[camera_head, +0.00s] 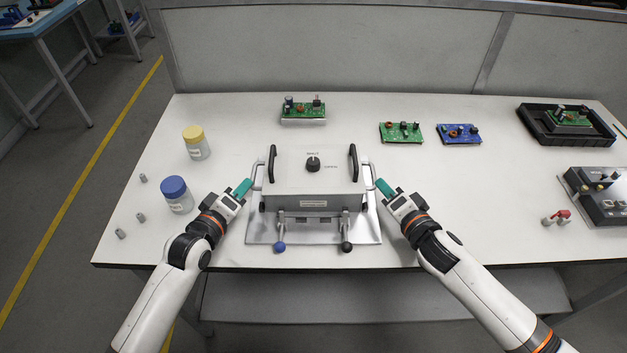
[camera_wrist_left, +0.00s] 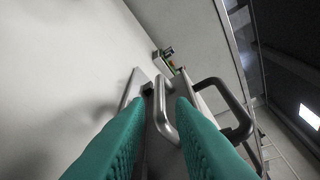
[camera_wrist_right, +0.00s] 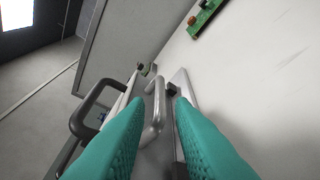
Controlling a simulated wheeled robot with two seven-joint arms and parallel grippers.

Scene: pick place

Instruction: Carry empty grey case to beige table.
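The grey case (camera_head: 312,170) is a box with a black knob, two black top handles and a metal handle on each side. It stands on a silver base plate (camera_head: 312,235) on the white table (camera_head: 450,200). My left gripper (camera_head: 244,187) is at the left side handle, which shows between its teal fingertips in the left wrist view (camera_wrist_left: 162,112). My right gripper (camera_head: 382,185) is at the right side handle, which shows between its fingertips in the right wrist view (camera_wrist_right: 155,112). Both grippers look open, with gaps around the handles. I cannot see inside the case.
Two jars (camera_head: 196,143) (camera_head: 176,194) stand left of the case. Circuit boards (camera_head: 303,109) (camera_head: 402,132) (camera_head: 459,134) lie behind and right. A black tray (camera_head: 567,127) and a grey device (camera_head: 600,195) sit at far right. Two lever knobs (camera_head: 279,246) (camera_head: 347,245) stick out in front. A blue table (camera_head: 35,22) stands far left.

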